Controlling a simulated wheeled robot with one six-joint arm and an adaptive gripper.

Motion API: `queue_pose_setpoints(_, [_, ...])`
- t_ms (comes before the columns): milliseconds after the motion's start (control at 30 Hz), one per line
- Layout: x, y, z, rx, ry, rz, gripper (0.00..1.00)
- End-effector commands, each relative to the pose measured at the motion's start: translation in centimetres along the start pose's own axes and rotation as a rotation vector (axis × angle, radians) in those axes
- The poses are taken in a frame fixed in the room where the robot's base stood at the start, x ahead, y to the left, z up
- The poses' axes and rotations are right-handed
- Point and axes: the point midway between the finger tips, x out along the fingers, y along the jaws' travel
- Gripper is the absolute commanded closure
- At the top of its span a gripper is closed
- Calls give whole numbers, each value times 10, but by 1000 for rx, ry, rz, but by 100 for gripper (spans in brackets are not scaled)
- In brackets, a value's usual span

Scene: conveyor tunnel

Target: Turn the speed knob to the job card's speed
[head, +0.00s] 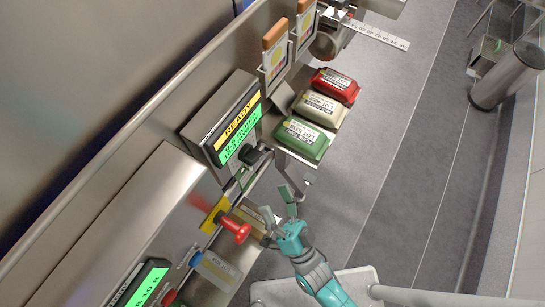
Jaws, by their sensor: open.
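A dark knob (250,155) sits at the lower right of the control box with the display (238,128). The display's top line reads READY; the green line under it is too small to read surely. The knob's pointer and scale cannot be made out. My gripper (277,215) is open and empty, below and to the right of the knob, apart from it. Two upright cards with coloured patches, one nearer (274,68) and one farther (304,32), stand beyond the box; I cannot tell whether either is the job card, and no speed is readable.
A red plunger-like handle (237,231) stands close left of my gripper. Green (303,139), cream (325,110) and red (337,85) packs lie beyond it. A second green display (146,286) is at the lower left. Grey floor (390,150) is open to the right.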

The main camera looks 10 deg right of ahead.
Motion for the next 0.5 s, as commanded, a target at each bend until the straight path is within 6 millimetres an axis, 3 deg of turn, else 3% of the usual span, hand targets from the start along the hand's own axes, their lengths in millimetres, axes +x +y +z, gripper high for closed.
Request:
queue_pose_setpoints(267, [19,-5,6,43,27,-31,23])
queue_pose_setpoints(500, [58,-6,4,39,28,-31,23])
